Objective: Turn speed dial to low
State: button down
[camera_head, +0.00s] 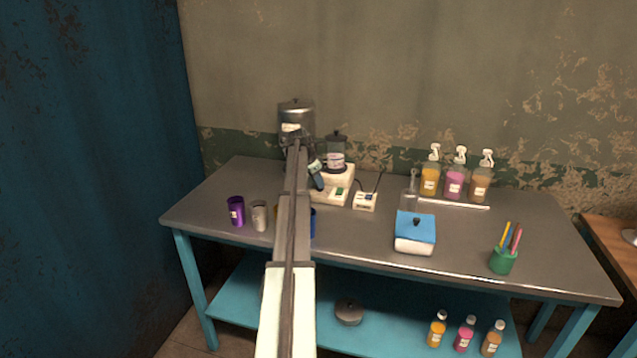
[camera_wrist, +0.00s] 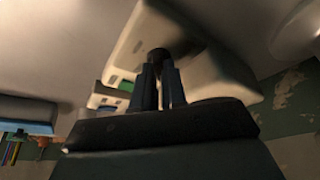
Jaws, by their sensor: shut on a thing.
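A cream machine base (camera_head: 334,186) with a green switch stands at the back of the metal table, with a clear dark-lidded jar (camera_head: 336,152) on it. My gripper (camera_head: 317,178) is at the left part of the base's front. In the wrist view my gripper (camera_wrist: 158,72) has its two dark fingers close together at a small dark round knob (camera_wrist: 158,53), which looks like the speed dial. The fingers are shut on it. The base also shows in the wrist view (camera_wrist: 205,70). The dial's marking cannot be read, and my arm and gripper hide the dial in the head view.
A small white box with a switch (camera_head: 365,201) sits right of the base. A large metal canister (camera_head: 296,118) is behind my arm. Purple (camera_head: 236,211) and grey (camera_head: 259,216) cups stand left. A blue-lidded box (camera_head: 415,232) and spray bottles (camera_head: 455,178) are right.

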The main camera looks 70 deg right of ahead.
jog(key=shift+w+d+m+g+y, duration=0.1)
jog(key=shift+m+g+y, duration=0.25)
jog(key=shift+m, duration=0.95)
jog(key=c, duration=1.2)
grip_release()
jog(key=v, duration=1.4)
jog(key=shift+d, duration=0.15)
jog(key=shift+f, duration=0.1)
